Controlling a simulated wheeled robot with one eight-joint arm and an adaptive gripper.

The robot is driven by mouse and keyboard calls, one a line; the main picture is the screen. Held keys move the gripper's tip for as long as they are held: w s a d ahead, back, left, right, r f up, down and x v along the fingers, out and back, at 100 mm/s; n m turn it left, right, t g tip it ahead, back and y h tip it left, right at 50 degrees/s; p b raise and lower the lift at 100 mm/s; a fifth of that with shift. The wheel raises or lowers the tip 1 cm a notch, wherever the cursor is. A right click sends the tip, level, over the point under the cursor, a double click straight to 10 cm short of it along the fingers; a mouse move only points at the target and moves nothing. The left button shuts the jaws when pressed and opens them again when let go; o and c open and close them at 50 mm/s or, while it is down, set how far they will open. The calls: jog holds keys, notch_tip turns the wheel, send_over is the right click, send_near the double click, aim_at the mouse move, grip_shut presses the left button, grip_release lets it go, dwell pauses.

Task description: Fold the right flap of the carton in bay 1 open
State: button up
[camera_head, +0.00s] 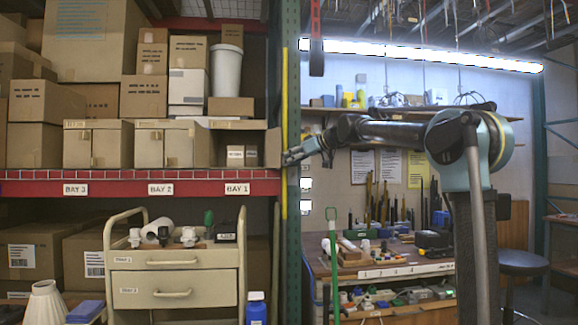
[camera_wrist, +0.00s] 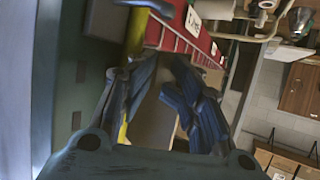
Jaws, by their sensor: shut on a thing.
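The carton in bay 1 (camera_head: 238,124) sits on the shelf with its front open, and small boxes (camera_head: 235,155) show inside. Its right flap (camera_head: 273,148) stands out at the right side of the opening, beside the green post. My gripper (camera_head: 289,158) is at the outer edge of this flap, reaching in from the right. In the wrist view, my gripper's two blue-grey fingers (camera_wrist: 158,112) are on either side of a tan panel (camera_wrist: 152,122), which looks like the flap. The exact contact at the fingertips is hard to see.
A green post (camera_head: 292,90) and a yellow strip (camera_head: 284,190) stand close to my gripper. Closed cartons (camera_head: 165,145) fill bay 2 to the left. A cream cart (camera_head: 175,262) stands below the red shelf edge (camera_head: 130,187). A workbench (camera_head: 385,258) lies below my arm.

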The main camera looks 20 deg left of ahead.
jog(key=w+v, duration=0.1)
jog(key=v, duration=0.5)
jog(key=shift+s, duration=0.3)
jog(key=shift+d, duration=0.15)
jog(key=s+d+f+m+h, duration=0.4)
jog(key=s+d+f, duration=0.9)
jog(key=f, duration=0.5)
jog(key=s+d+f+m+h, duration=0.5)
jog(key=s+d+f, duration=0.7)
jog(key=d+f, duration=0.4)
jog(key=s+d+f+m+h, duration=0.4)
jog(key=s+d+f, duration=0.9)
jog(key=f, duration=0.9)
jog(key=shift+s+d+m, duration=0.35)
jog(key=shift+d+m, duration=0.3)
jog(key=shift+m, duration=0.55)
jog(key=shift+a, duration=0.1)
